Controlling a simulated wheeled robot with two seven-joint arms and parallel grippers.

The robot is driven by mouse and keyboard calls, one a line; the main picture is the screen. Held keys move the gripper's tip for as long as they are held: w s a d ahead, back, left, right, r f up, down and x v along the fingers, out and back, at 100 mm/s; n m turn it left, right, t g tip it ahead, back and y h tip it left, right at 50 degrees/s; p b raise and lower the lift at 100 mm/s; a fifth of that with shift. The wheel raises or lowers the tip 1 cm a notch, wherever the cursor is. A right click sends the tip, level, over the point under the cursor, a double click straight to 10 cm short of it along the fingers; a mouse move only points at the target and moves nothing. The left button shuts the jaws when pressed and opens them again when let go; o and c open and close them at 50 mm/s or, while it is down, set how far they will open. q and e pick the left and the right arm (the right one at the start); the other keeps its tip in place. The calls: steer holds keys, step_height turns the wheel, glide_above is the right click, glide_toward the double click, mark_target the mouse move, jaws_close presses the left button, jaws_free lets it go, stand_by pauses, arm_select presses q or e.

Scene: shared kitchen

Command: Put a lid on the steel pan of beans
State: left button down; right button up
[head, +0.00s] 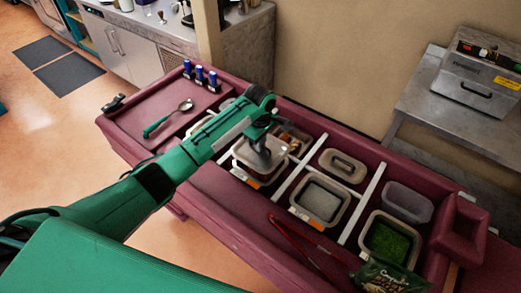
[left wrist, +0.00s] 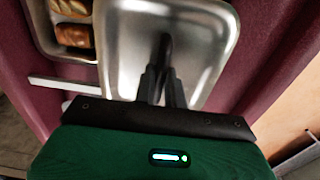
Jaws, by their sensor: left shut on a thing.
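My left gripper (head: 264,158) reaches over the counter from the left. It is shut on the dark upright handle of a steel lid (head: 244,153), and its fingers grip that handle in the left wrist view (left wrist: 163,88). The lid (left wrist: 190,35) is a shiny rectangle with rounded corners. In the head view the lid is over a pan (head: 241,172) with an orange label on its front. The lid and arm hide this pan's contents, so I cannot tell whether it holds beans or whether the lid touches its rim. My right gripper is not in view.
Beside it are a pan with pale contents (head: 320,201), a smaller covered pan (head: 343,165), a green-filled pan (head: 388,240) and a clear tub (head: 408,201). Red tongs (head: 300,244) and a bag (head: 390,276) lie in front. A spoon (head: 170,117) lies at left.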

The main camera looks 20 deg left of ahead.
arm_select(q)
step_height(320, 180, down, 4)
steer(key=shift+f+p, duration=0.1)
steer(key=shift+p, duration=0.3)
steer(key=shift+f, duration=0.15)
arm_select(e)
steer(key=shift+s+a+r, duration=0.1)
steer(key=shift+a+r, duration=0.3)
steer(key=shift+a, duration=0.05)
arm_select(q)
steer(key=shift+f, duration=0.6)
steer(key=c, duration=1.5)
jaws_free()
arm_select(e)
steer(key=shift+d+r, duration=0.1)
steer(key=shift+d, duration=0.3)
arm_select(q)
steer(key=shift+r, duration=0.1)
